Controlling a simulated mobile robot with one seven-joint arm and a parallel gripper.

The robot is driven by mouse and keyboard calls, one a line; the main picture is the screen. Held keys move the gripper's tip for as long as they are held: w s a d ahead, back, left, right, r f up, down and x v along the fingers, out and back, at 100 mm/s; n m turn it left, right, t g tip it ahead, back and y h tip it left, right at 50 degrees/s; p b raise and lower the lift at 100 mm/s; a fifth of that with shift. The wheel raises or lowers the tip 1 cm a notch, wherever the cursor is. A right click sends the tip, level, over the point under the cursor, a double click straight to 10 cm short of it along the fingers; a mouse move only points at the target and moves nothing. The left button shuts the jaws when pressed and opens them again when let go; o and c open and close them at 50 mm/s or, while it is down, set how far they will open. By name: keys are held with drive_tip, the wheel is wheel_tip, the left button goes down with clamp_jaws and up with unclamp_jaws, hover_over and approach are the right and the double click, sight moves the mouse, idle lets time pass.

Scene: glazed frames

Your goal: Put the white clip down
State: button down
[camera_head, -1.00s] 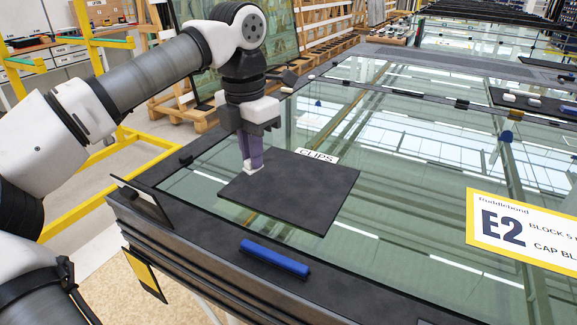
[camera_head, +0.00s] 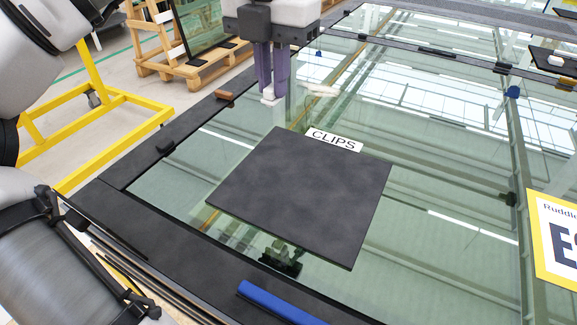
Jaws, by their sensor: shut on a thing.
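My gripper (camera_head: 272,90), with purple fingers, is at the top of the head view, beyond the far left of the black mat. It is shut on the small white clip (camera_head: 268,97), which shows at the fingertips and is partly hidden by them. The clip appears to be above the glass, but I cannot tell its exact height. The black square mat (camera_head: 300,195), with a white "CLIPS" label (camera_head: 335,140) at its back edge, is bare and nearer to the camera than the gripper.
A blue bar (camera_head: 278,304) lies on the front frame edge. The glass pane (camera_head: 420,195) is clear right of the mat. A brown piece (camera_head: 224,95) lies on the left frame edge. A yellow-edged "E" sign (camera_head: 558,240) is at right. Dark bars frame the glass.

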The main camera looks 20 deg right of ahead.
wheel_tip(320, 180, down, 18)
drive_tip(key=shift+r+p, duration=0.15)
drive_tip(key=shift+p, duration=0.65)
drive_tip(key=shift+f, duration=0.2)
drive_tip(key=c, duration=1.5)
unclamp_jaws()
drive_tip(key=shift+o, duration=0.2)
drive_tip(key=shift+r, duration=0.1)
wheel_tip(320, 180, up, 12)
drive_tip(key=b, duration=0.2)
drive_tip(key=shift+r, duration=0.15)
